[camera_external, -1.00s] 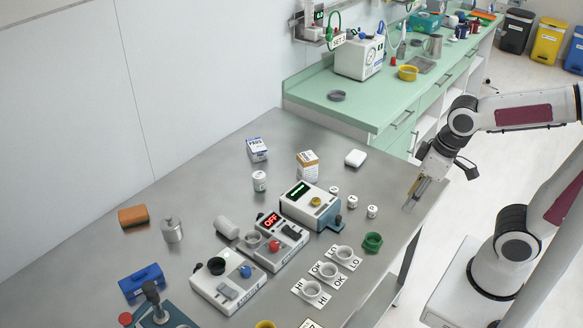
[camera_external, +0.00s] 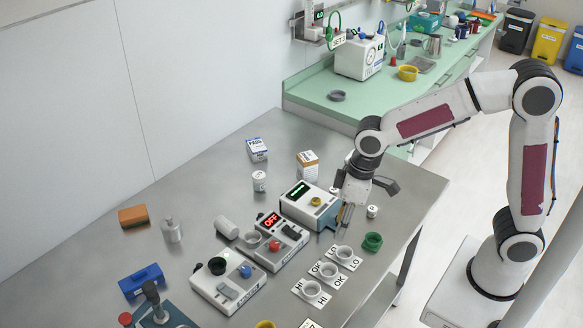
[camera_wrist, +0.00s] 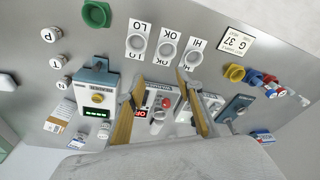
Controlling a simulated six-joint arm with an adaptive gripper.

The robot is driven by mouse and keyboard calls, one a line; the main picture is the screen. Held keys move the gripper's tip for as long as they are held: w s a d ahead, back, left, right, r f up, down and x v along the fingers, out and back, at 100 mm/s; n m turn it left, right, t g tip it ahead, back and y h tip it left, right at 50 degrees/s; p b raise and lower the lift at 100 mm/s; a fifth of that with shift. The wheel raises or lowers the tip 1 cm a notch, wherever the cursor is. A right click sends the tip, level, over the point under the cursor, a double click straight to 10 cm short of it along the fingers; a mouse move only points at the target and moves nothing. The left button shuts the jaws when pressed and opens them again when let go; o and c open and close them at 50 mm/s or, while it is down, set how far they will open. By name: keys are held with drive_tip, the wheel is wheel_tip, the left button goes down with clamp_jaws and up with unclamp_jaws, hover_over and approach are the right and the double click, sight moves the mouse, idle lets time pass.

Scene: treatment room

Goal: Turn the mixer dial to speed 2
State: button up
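Three white devices with knobs stand on the steel table; I cannot read which one is labelled as the mixer. The nearest has a black cup and a blue dial (camera_external: 246,271). The middle one has a red "OFF" display, a grey cup and a red knob (camera_external: 274,245), also seen in the wrist view (camera_wrist: 166,102). The far one has a green display and a yellow knob (camera_external: 316,201). My gripper (camera_external: 344,218) is above the table beside the far device, apart from every dial. In the wrist view my gripper (camera_wrist: 160,75) is open and empty; a finger partly covers the nearest device.
Cards with grey cups marked LO, OK and HI (camera_external: 330,271) lie in front of the devices. A green cup (camera_external: 372,242) and small lettered jars (camera_external: 372,211) stand to the right. A blue box (camera_external: 142,281) and a joystick (camera_external: 153,295) are at the near left.

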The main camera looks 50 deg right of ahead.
drive_tip(key=w+a+f+n, duration=0.1)
drive_tip(key=w+a+f, duration=0.25)
drive_tip(key=a, duration=0.25)
drive_tip(key=w+a+f+n, duration=0.1)
drive_tip(key=w+a+f, duration=0.2)
drive_tip(key=w+a, duration=0.3)
drive_tip(key=n+t+y, duration=0.1)
drive_tip(key=t+y, duration=0.1)
approach(246, 269)
drive_tip(key=shift+w+a+f, duration=0.25)
drive_tip(key=shift+f, duration=0.2)
drive_tip(key=shift+x, duration=3.7)
drive_tip(key=shift+f, duration=0.1)
drive_tip(key=shift+s, duration=0.1)
clamp_jaws()
